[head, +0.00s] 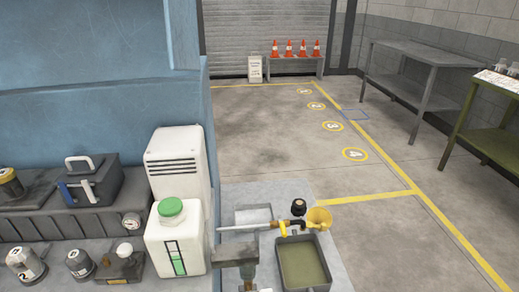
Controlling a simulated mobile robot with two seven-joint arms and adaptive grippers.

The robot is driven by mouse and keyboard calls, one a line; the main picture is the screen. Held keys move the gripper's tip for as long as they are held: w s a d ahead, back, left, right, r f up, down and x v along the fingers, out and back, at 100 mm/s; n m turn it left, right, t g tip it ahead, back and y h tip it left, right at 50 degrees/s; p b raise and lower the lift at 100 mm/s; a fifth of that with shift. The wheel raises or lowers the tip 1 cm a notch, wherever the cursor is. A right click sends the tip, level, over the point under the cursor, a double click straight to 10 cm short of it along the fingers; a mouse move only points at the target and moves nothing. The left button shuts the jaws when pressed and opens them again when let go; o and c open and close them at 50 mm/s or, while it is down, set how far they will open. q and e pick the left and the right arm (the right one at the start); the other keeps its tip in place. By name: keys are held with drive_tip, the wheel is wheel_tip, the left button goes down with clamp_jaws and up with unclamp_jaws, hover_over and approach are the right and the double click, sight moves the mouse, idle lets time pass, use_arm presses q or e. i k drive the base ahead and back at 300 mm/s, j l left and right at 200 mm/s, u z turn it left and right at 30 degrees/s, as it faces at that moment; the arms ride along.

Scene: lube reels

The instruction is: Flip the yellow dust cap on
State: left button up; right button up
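A yellow round piece (320,217), which looks like the dust cap, is at the right end of a horizontal pipe assembly (250,227). Whether it sits over the pipe's end or is swung aside is too small to tell. A black knob (298,207) stands up just left of it, and a small yellow lever (283,229) is on the pipe. Neither of my grippers can be made out in the head view.
A drip tray (304,262) with olive contents lies below the pipe end. A dark grey block (236,251) is in front of the pipe. A white jug with green cap (175,240) stands left. Open floor (265,130) lies beyond, with tables at right.

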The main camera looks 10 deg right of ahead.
sight(309, 225)
drive_tip(key=i+l, duration=0.1)
drive_tip(key=l, duration=0.4)
drive_tip(key=i+l, duration=0.1)
drive_tip(key=l, duration=0.9)
drive_tip(key=i+l, duration=0.15)
drive_tip(key=l, duration=0.35)
drive_tip(key=i+l, duration=0.1)
drive_tip(key=l, duration=0.4)
drive_tip(key=i+l, duration=0.1)
drive_tip(key=l, duration=0.35)
drive_tip(key=i+l, duration=0.1)
drive_tip(key=l, duration=0.4)
drive_tip(key=i+l+z, duration=0.1)
drive_tip(key=l, duration=0.4)
